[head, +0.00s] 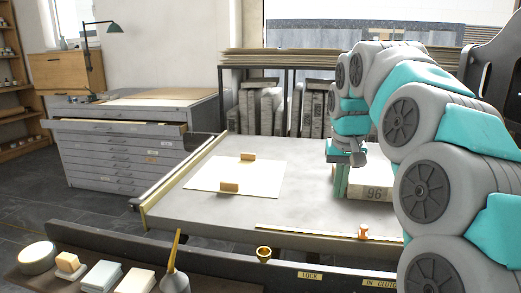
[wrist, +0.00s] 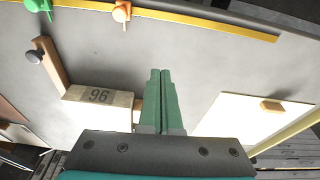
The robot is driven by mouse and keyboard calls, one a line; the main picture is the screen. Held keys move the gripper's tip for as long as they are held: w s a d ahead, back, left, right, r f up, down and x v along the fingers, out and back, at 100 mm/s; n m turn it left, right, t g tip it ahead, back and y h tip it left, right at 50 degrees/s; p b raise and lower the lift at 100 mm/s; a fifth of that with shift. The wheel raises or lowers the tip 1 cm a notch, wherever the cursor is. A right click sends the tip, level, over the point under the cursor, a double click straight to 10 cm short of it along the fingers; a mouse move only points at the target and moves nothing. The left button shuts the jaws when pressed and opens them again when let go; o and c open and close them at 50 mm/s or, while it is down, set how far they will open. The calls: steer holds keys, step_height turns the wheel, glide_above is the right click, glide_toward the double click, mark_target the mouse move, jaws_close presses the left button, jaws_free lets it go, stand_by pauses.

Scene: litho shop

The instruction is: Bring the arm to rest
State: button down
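My gripper (head: 340,190) hangs over the grey press bed (head: 310,190), with its green fingers pointing down just left of the block marked 96 (head: 378,194). In the wrist view my gripper (wrist: 160,72) has its two green fingers side by side with almost no gap, and nothing shows between them. The block marked 96 (wrist: 97,97) lies to the left of the fingers there. My arm arches in from the right in the head view. I cannot tell how far the fingertips are above the bed.
A pale sheet (head: 260,180) with two wooden blocks (head: 248,157) (head: 229,187) lies left on the bed. A yellow strip (head: 300,232) and an orange piece (head: 363,232) lie near its front edge. Drawers (head: 120,160) stand behind left.

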steer(key=s+a+f+g, duration=0.1)
steer(key=s+f, duration=0.5)
steer(key=s, duration=0.6)
steer(key=s+a+f+n+g, duration=0.1)
steer(key=s+f, duration=0.6)
steer(key=s, duration=0.5)
steer(key=s+a+f+g, duration=0.1)
steer(key=s+f+g, duration=0.1)
steer(key=s+f, duration=0.5)
steer(key=s, duration=0.6)
steer(key=shift+a+f+n, duration=0.2)
steer(key=shift+f+n, duration=0.05)
steer(key=shift+n, duration=0.05)
steer(key=shift+s, duration=0.1)
